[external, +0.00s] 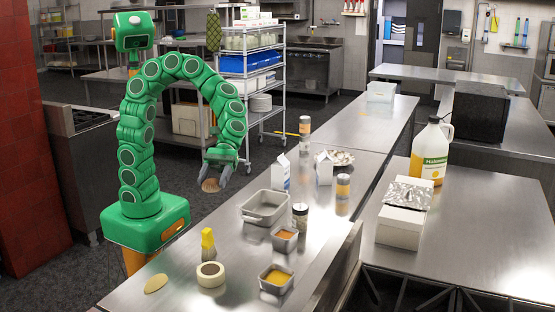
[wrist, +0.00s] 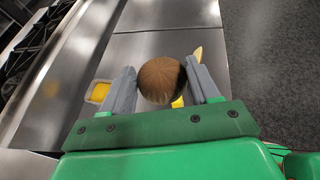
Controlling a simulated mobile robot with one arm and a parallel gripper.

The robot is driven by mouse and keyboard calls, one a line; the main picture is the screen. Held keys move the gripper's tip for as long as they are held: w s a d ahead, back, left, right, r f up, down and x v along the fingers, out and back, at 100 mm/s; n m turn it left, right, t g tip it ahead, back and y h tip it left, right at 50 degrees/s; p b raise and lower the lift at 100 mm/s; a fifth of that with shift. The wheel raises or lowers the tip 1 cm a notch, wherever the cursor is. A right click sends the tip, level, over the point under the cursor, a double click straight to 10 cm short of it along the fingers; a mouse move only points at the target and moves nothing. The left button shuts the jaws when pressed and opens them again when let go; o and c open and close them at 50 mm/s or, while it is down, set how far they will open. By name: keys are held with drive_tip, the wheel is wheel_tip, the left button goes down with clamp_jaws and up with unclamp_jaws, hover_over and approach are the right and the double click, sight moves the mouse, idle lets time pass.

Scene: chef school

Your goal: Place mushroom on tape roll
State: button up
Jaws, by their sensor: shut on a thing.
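The mushroom (external: 210,185) has a round brown cap and is held between the fingers of my gripper (external: 218,170), up in the air beside the left edge of the steel counter. In the wrist view the mushroom (wrist: 161,80) sits between the two grey fingers of my gripper (wrist: 165,86), which are shut on it. The tape roll (external: 210,274) is a cream ring lying flat on the near end of the counter, with nothing on top of it. It is not visible in the wrist view.
Small metal trays (external: 276,281) (external: 285,238), a larger pan (external: 266,207) and jars (external: 300,216) stand to the right.

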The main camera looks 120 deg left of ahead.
drive_tip(key=s+d+m+g, duration=0.2)
drive_tip(key=s+d+g, duration=0.1)
drive_tip(key=s+d, duration=0.35)
hover_over(213, 267)
drive_tip(key=s, duration=0.2)
drive_tip(key=f, duration=1.3)
drive_tip(key=shift+w+a+f, duration=0.1)
drive_tip(key=shift+w+a, duration=0.15)
drive_tip(key=shift+a, duration=0.1)
drive_tip(key=shift+w+d+f, duration=0.15)
drive_tip(key=shift+w+f, duration=0.25)
drive_tip(key=shift+f, duration=0.2)
drive_tip(key=shift+w+d+f, duration=0.15)
drive_tip(key=shift+w+f, duration=0.25)
drive_tip(key=shift+f, duration=1.45)
drive_tip(key=shift+f, duration=0.15)
drive_tip(key=o, duration=1)
drive_tip(key=shift+o, duration=0.2)
